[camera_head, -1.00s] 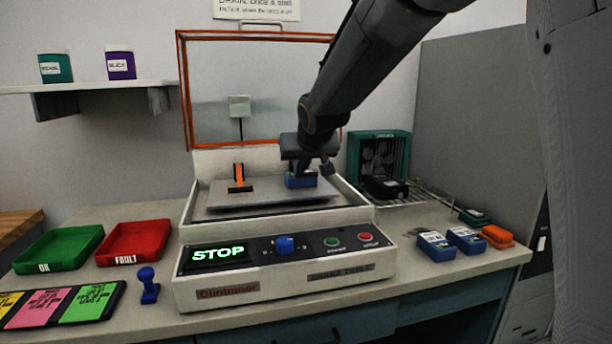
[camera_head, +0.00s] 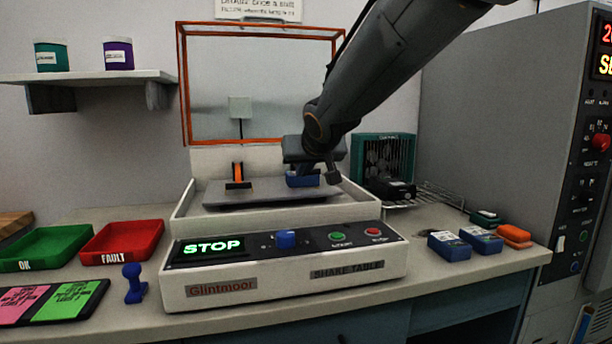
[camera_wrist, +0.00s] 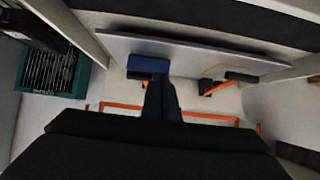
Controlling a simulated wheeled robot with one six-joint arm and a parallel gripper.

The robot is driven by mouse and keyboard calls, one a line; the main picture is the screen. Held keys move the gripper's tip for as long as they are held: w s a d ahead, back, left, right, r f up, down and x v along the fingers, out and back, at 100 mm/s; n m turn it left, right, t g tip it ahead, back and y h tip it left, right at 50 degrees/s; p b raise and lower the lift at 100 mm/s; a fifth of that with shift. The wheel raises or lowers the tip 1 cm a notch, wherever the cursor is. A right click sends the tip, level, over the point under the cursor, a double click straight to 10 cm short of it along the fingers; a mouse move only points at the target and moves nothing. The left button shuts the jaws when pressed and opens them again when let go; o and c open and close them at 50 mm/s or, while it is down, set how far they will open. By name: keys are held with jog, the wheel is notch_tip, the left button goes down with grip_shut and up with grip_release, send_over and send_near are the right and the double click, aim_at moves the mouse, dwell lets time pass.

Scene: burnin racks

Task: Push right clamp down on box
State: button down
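A blue box (camera_head: 303,181) lies on the grey plate (camera_head: 255,198) of the shake table (camera_head: 290,270), toward the plate's right side. The left clamp (camera_head: 238,178), orange and black, stands on the left of the plate; an orange clamp with a dark bar (camera_wrist: 212,88) shows right of the box in the wrist view. The right clamp is hidden behind my gripper in the head view and cannot be made out clearly in the wrist view. My gripper (camera_wrist: 161,92) points at the box (camera_wrist: 148,64), its dark fingers close together with nothing seen between them. I cannot tell whether they touch the box or clamp.
An orange-framed clear cover (camera_head: 258,85) stands raised behind the plate. A teal fan unit (camera_head: 384,158) and a wire rack are right of it. Blue boxes (camera_head: 449,246) lie at the right bench; green and red trays (camera_head: 122,241) lie left. A grey oven cabinet (camera_head: 490,110) bounds the right.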

jog(key=f+b, duration=0.2)
jog(key=shift+s+f, duration=0.2)
jog(key=shift+f, duration=0.2)
jog(key=shift+d+f+b, duration=0.1)
jog(key=shift+b, duration=0.45)
jog(key=shift+s, duration=0.15)
jog(key=s+r+p, duration=0.1)
jog(key=s+r, duration=0.5)
jog(key=shift+d+r, duration=0.3)
jog(key=shift+d, duration=0.15)
